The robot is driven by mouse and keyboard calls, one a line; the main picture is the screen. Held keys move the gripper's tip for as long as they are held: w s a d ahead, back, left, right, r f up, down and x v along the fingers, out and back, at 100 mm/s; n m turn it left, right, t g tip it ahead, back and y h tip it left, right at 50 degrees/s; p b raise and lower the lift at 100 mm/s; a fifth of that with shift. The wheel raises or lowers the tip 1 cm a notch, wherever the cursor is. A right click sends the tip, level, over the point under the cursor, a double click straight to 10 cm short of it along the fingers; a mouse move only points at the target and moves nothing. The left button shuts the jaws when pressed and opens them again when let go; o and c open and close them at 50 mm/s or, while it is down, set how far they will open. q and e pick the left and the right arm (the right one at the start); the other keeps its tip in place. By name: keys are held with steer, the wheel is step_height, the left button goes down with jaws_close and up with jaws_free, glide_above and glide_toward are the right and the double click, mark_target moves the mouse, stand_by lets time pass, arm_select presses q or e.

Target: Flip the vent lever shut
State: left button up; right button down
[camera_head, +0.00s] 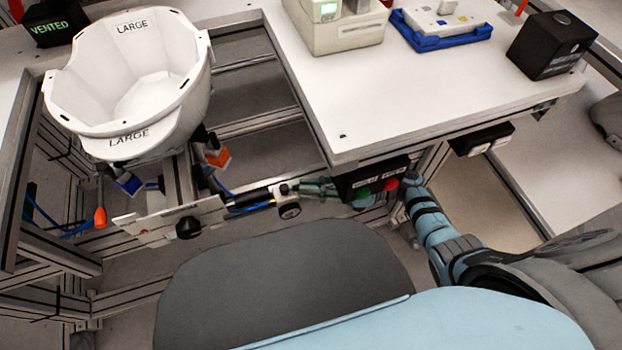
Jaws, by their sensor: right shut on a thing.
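My right gripper (308,189) reaches in from the right, partly behind the button box, beside a small white valve block with a round gauge (289,211). It is shut at the valve, on what looks like the vent lever; the lever itself is too small and covered to make out its angle. A white helmet shell (175,62) marked LARGE sits open side up on the fixture, left of the gripper. A lever with an orange grip (100,217) hangs below the shell on the left, apart from the gripper. My left gripper is not in view.
A black button box (358,186) with green and red buttons hangs under the edge of the white table (330,115), close to my right gripper. A white device (335,27), a blue tray (440,40) and a black box (551,45) stand on it. A VENTED sign box (48,30) is top left.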

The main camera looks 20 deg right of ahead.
mark_target(287, 190)
steer(key=m+t+p, duration=0.1)
steer(key=p, duration=0.1)
steer(key=s+m+t+h+p, duration=0.1)
steer(key=t, duration=0.1)
steer(key=s+a+m+t+h+p, duration=0.1)
steer(key=t+p, duration=0.1)
steer(key=shift+r+m+p, duration=0.2)
steer(key=shift+m+p, duration=0.15)
steer(key=shift+m, duration=0.05)
steer(key=shift+s+a+f+m+t+h+p, duration=0.1)
steer(key=shift+s+a+m+t+h+p, duration=0.15)
steer(key=shift+m+t+h+p, duration=0.4)
steer(key=shift+s+a+f+m+t+h+p, duration=0.1)
steer(key=shift+s+m+t+h+p, duration=0.2)
steer(key=shift+m+t+h, duration=0.6)
steer(key=shift+n+t, duration=0.25)
steer(key=c, duration=1.6)
jaws_free()
steer(key=shift+s, duration=0.1)
steer(key=v, duration=1.1)
steer(key=shift+s+d, duration=0.3)
